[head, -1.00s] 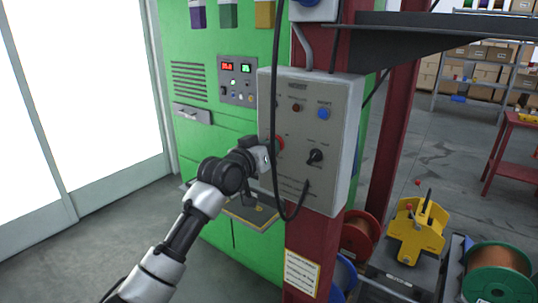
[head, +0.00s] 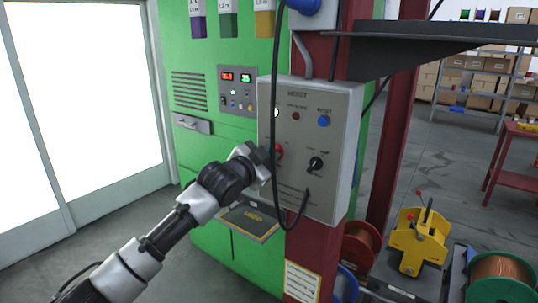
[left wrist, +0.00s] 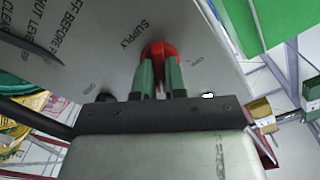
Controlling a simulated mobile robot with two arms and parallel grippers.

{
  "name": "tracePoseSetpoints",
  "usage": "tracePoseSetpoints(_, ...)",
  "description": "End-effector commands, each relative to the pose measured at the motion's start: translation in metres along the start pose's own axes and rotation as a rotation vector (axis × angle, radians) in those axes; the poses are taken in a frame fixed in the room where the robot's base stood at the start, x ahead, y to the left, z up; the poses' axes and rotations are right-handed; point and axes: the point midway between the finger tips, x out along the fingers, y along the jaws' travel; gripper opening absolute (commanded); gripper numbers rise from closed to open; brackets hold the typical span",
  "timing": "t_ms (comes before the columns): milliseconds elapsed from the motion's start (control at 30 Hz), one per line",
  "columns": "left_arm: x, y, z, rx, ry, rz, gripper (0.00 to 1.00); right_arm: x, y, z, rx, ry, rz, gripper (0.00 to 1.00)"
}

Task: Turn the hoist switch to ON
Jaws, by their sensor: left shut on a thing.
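The grey hoist control box (head: 345,150) is fixed to the red post. Its red switch (head: 278,152) is at the lower left, partly hidden by my gripper and a black cable. In the left wrist view the red switch (left wrist: 159,49) sits below the word SUPPLY. My left gripper (head: 267,156) is at the box face. Its two green-grey fingers (left wrist: 160,75) are shut on the red switch. A white lit lamp (head: 276,113) shows at the box's upper left. The switch's ON and OFF marks are too small to read. My right gripper is not in view.
A black selector (head: 316,164) and a blue button (head: 323,121) are right of the red switch. A black cable (head: 275,60) hangs before the box. A dark shelf (head: 420,45) juts out at upper right. A green cabinet (head: 210,148) stands behind.

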Motion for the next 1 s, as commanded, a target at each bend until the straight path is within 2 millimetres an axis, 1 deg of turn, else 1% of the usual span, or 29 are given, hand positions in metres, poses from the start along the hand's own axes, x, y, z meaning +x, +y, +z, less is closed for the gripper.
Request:
tracePoseSetpoints(100,0.0,-0.0002,0.0,0.065,-0.002,0.001,0.0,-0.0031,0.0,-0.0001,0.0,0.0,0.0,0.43)
tracePoseSetpoints(300,0.0,-0.0001,0.0002,0.137,-0.001,0.0,0.0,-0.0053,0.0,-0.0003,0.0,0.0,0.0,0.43)
tracePoseSetpoints(900,0.0001,0.0006,0.0006,0.172,-0.001,0.0,0.0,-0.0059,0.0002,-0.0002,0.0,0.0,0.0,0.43)
tracePoseSetpoints(933,0.0001,0.0006,0.0007,0.172,-0.001,0.0,0.16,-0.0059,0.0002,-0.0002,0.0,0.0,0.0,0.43)
tracePoseSetpoints(1000,0.0001,0.0006,0.0006,0.171,-0.001,0.0,0.27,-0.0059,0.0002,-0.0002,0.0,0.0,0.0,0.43)
